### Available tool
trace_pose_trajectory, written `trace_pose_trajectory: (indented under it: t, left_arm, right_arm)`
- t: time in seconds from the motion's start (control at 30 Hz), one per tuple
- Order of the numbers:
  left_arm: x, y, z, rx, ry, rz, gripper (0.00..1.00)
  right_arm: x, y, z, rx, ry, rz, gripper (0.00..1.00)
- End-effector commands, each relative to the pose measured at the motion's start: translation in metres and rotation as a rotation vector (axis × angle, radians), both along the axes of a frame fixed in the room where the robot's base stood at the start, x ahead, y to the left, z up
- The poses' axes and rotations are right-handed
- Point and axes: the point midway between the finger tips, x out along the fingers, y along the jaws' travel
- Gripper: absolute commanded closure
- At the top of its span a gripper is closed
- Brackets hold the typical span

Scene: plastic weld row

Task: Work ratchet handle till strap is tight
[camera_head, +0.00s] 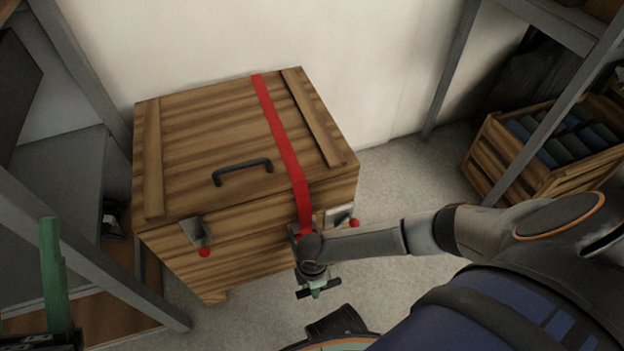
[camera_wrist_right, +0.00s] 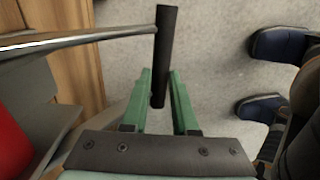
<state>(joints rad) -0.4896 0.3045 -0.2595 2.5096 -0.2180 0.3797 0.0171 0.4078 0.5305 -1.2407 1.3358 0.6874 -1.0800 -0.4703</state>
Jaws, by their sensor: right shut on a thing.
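A wooden crate (camera_head: 200,240) stands on the floor with its lid down. A red strap (camera_head: 283,150) runs over the lid and down the front to a metal ratchet (camera_head: 296,231), which my right arm partly hides. In the right wrist view, a grey metal rod (camera_wrist_right: 90,42) leads to a black grip bar (camera_wrist_right: 166,45), and the strap (camera_wrist_right: 12,140) shows at the left. My right gripper (camera_wrist_right: 160,85) is shut on the grip bar; it also shows in the head view (camera_head: 316,286). My left gripper (camera_head: 55,270) is partly in view at lower left, apart from the crate; its opening cannot be judged.
The lid has a black handle (camera_head: 242,171). Two latches with red knobs, left (camera_head: 198,231) and right (camera_head: 342,217), sit on the crate's front. A wooden box of dark items (camera_head: 540,150) stands by the right shelf. A grey shelf frame (camera_head: 110,265) is close on the left.

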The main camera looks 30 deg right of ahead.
Motion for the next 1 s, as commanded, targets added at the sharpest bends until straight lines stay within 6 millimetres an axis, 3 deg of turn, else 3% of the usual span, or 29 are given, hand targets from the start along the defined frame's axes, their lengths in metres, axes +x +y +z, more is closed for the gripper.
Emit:
trace_pose_trajectory:
  t: [0.1, 0.43, 0.7, 1.0]
  left_arm:
    - [-0.001, 0.002, 0.018, -0.009, -0.006, -0.006, 0.50]
    - [-0.002, 0.004, 0.041, -0.023, -0.011, -0.015, 0.50]
    - [-0.004, 0.005, 0.065, -0.014, -0.033, -0.007, 0.50]
    - [-0.004, 0.009, 0.077, -0.016, -0.051, 0.018, 0.50]
  right_arm:
    - [-0.008, 0.002, 0.014, 0.022, 0.090, -0.003, 1.00]
    - [-0.023, 0.007, 0.044, 0.085, 0.348, -0.001, 1.00]
    - [-0.029, 0.007, 0.064, 0.084, 0.350, 0.001, 1.00]
    - [-0.030, 0.007, 0.070, 0.082, 0.348, 0.001, 1.00]
